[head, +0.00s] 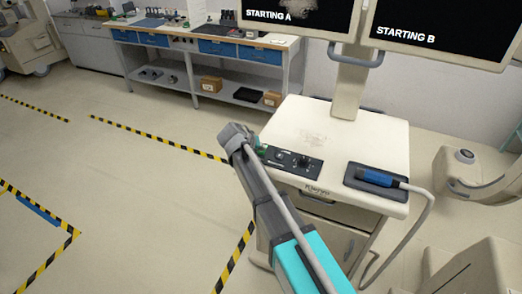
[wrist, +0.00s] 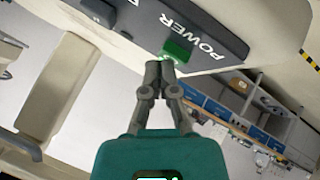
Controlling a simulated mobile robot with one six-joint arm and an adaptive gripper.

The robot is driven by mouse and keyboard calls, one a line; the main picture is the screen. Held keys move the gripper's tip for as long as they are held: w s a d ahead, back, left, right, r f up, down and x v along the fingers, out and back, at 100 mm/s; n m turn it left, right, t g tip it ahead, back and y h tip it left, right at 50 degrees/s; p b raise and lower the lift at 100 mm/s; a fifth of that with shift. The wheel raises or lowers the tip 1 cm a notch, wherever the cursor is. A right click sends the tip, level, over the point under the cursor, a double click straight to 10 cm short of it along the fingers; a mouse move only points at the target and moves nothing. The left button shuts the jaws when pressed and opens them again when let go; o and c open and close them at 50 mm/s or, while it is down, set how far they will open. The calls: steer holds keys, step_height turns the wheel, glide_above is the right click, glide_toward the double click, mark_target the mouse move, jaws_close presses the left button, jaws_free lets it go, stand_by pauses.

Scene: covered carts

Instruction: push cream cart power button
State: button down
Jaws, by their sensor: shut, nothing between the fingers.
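The cream cart (head: 360,130) stands right of centre in the head view, with a dark control panel (head: 315,170) at its front left. In the wrist view the panel (wrist: 190,25) bears the word POWER beside a green power button (wrist: 179,50). My gripper (wrist: 160,66) is shut and empty, its fingertips right at the lower edge of the button; whether they touch or press it I cannot tell. In the head view my arm's end covers the panel's left end and hides the fingertips. The cart's left screen (head: 300,30) reads STARTING A and its right screen (head: 430,48) STARTING B.
A blue-handled probe (head: 376,177) lies in a dark tray on the cart's right, its grey cable (head: 428,215) hanging down. A workbench (head: 205,48) stands behind. Another cream machine (head: 480,190) is at the right. Striped tape (head: 160,137) marks open floor at the left.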

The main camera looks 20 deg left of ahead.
steer(key=shift+r, duration=0.1)
steer(key=shift+r+p, duration=0.55)
steer(key=shift+p, duration=0.1)
step_height(320, 180, up, 6)
steer(key=p, duration=0.6)
